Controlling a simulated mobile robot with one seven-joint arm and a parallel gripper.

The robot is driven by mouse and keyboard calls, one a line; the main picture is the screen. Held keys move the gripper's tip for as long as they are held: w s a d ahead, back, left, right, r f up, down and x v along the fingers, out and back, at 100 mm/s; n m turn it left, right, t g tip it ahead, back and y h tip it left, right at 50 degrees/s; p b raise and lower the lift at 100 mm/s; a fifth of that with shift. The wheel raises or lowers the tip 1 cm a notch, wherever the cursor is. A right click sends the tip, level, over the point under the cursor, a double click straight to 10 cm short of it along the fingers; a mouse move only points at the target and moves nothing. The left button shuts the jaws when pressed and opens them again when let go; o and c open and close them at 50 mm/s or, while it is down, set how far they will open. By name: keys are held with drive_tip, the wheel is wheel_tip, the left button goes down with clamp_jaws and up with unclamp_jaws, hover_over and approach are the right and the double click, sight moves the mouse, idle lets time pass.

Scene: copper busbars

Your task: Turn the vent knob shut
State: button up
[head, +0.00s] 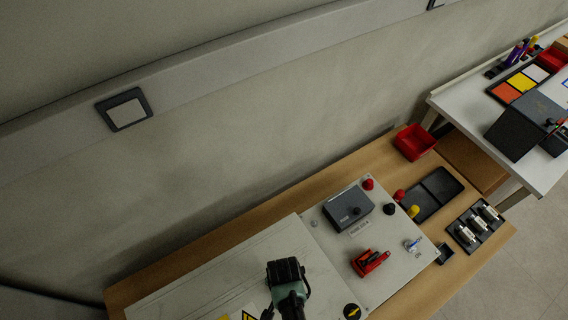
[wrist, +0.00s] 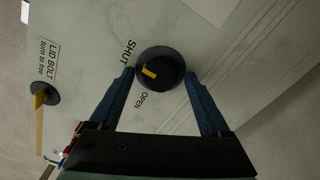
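The vent knob (wrist: 163,68) is a round black knob with a yellow mark, set in a pale panel in the wrist view. The mark lies on its left side, between the printed words SHUT at upper left and OPEN at lower left. My gripper (wrist: 159,74) has its two blue fingers spread, one tip on each side of the knob, close to its rim. I cannot tell whether either tip touches. In the head view my gripper (head: 288,275) is over the pale panel (head: 215,272), and the vent knob is hidden there.
A lid bolt (wrist: 40,96) with a yellow pointer and label is at the left of the wrist view. In the head view, a grey fuse box (head: 347,207), a red clamp-like part (head: 369,262) and a black tray (head: 433,194) lie to the right. A wall stands behind.

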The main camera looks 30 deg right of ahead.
drive_tip(key=shift+r, duration=0.1)
wheel_tip(320, 180, up, 13)
idle(0.8)
idle(0.4)
